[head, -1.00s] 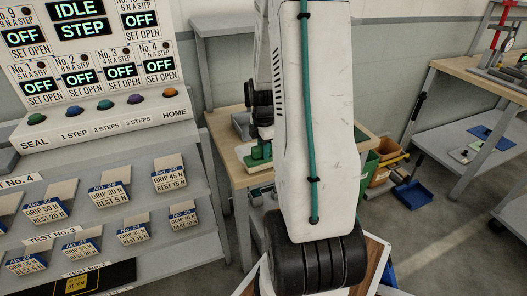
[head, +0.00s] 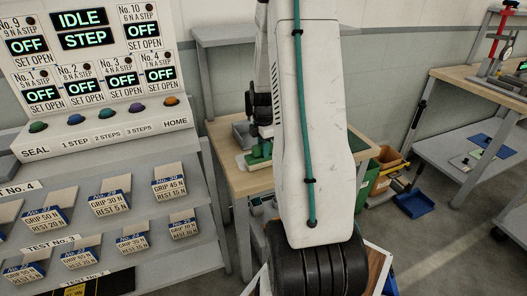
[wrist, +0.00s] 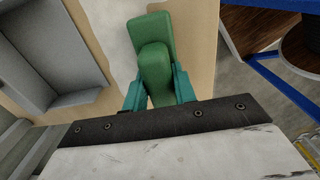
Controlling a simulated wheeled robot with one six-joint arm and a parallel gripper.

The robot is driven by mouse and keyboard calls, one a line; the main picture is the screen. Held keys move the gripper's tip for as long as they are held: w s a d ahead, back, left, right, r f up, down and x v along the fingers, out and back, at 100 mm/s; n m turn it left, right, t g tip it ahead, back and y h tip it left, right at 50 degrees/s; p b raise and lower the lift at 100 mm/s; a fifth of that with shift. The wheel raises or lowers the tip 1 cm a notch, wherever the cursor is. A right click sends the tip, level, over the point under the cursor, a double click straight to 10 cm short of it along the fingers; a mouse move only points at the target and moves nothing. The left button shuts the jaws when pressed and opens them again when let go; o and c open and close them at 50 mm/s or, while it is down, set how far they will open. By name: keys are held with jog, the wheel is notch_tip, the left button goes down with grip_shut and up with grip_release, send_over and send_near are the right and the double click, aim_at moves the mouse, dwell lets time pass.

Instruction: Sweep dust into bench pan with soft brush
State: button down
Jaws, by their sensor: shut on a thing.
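My gripper (wrist: 160,90) is shut on the green brush (wrist: 152,30), with a teal finger on each side of its handle. In the head view the brush (head: 257,158) is low over the wooden bench top (head: 238,181), partly behind my arm. I cannot tell whether its bristles touch the bench. A pale patch (wrist: 108,18), which looks like dust, lies beside the brush in the wrist view. A grey pan (wrist: 38,88) with raised walls is on the bench to the left of the brush. It also shows in the head view (head: 241,133), partly hidden.
A sloped control panel (head: 95,130) with rows of labelled blocks stands at the left. A blue dustpan (head: 413,204) and an orange bin (head: 386,178) are on the floor at the right. Another bench (head: 455,82) stands beyond them. Floor between the benches is partly clear.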

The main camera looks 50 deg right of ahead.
jog(key=shift+w+d+f, duration=0.25)
jog(key=shift+w+d, duration=0.8)
jog(key=shift+d, duration=0.25)
jog(key=shift+w+d+r, duration=0.15)
jog(key=shift+w+d, duration=0.35)
jog(key=shift+d, duration=0.1)
jog(key=shift+w+d+r, duration=0.15)
jog(key=shift+w+d, duration=0.3)
jog(key=shift+d, duration=0.15)
jog(key=shift+w+d+f, duration=0.15)
jog(key=shift+w+d, duration=0.3)
jog(key=shift+d, duration=0.1)
jog(key=shift+w+d+f, duration=0.15)
jog(key=shift+w+d, duration=0.25)
jog(key=shift+d, duration=0.1)
notch_tip(320, 180, up, 7)
